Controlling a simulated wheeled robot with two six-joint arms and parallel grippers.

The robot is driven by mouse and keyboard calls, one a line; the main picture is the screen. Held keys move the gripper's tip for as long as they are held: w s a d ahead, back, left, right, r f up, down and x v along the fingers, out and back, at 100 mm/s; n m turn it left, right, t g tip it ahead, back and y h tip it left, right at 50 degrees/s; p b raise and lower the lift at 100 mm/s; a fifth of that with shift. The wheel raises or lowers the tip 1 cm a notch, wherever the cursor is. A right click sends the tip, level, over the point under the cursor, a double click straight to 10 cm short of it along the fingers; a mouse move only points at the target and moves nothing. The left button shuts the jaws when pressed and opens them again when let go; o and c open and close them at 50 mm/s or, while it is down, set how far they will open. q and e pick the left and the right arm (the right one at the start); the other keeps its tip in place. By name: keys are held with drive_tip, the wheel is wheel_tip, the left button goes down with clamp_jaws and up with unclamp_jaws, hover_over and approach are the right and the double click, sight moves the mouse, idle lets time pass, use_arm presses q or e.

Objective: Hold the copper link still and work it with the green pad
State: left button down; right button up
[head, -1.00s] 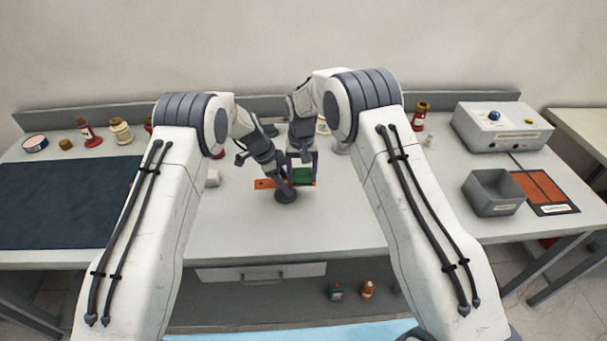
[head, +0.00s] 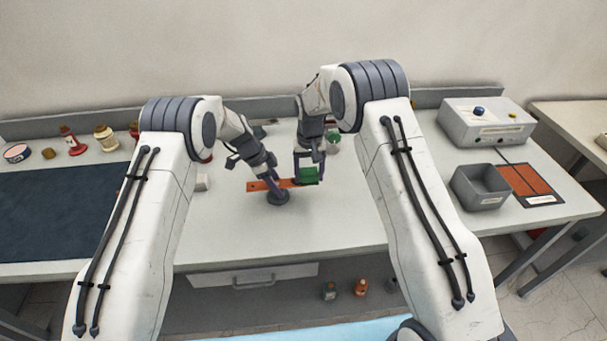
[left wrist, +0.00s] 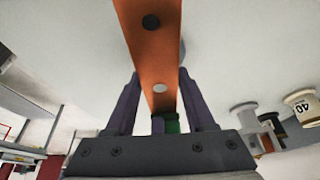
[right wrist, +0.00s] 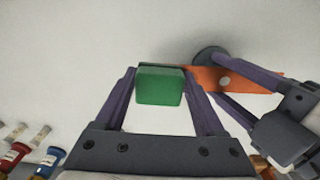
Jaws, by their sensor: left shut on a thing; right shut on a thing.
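The copper link (head: 257,186) is a flat orange bar above a round grey stand (head: 278,198) at the middle of the table. In the left wrist view the link (left wrist: 150,50) shows a dark hole and a pale hole. My left gripper (head: 272,180) is shut on the link near its middle. The green pad (head: 309,174) is a small block in my right gripper (head: 306,168), which is shut on it at the link's right end. In the right wrist view the pad (right wrist: 160,87) sits between the fingers and overlaps the link's end; I cannot tell whether they touch.
A dark blue mat (head: 60,208) covers the table's left side. A grey open bin (head: 481,188), an orange panel (head: 527,181) and a grey box with a blue knob (head: 487,122) stand at right. Several bottles line the back left. The table front is clear.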

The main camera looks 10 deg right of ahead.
sight(309, 174)
drive_tip(key=shift+r, duration=3)
drive_tip(key=shift+r, duration=1.5)
drive_tip(key=shift+d, duration=0.1)
